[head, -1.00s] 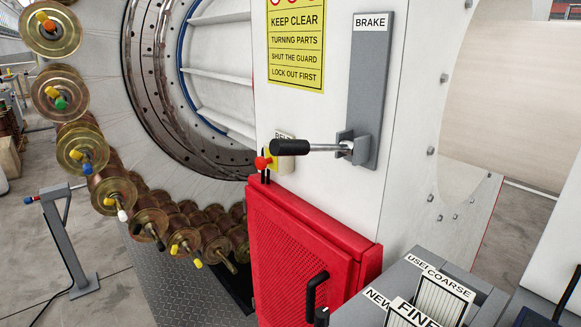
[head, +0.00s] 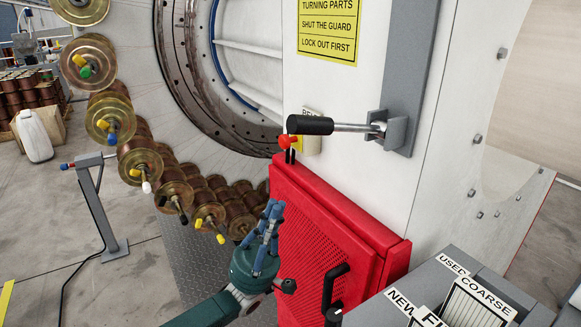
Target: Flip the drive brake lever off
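The brake lever is a steel rod with a black grip (head: 310,125), on a grey bracket and backing plate (head: 400,90) on the white machine wall. It points left, about horizontal. My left gripper (head: 271,212) has blue fingers pointing up on a dark green body. It is below and left of the lever, in front of the red guard, and apart from the lever. Its fingers look close together, but the gap between them is unclear. My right gripper is out of view.
A red guard box (head: 320,235) with a black handle (head: 334,285) stands below the lever. A red knob (head: 288,142) sits by the lever's grip. Spools (head: 140,160) line the carousel at left. A grey bin unit (head: 450,290) stands at lower right.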

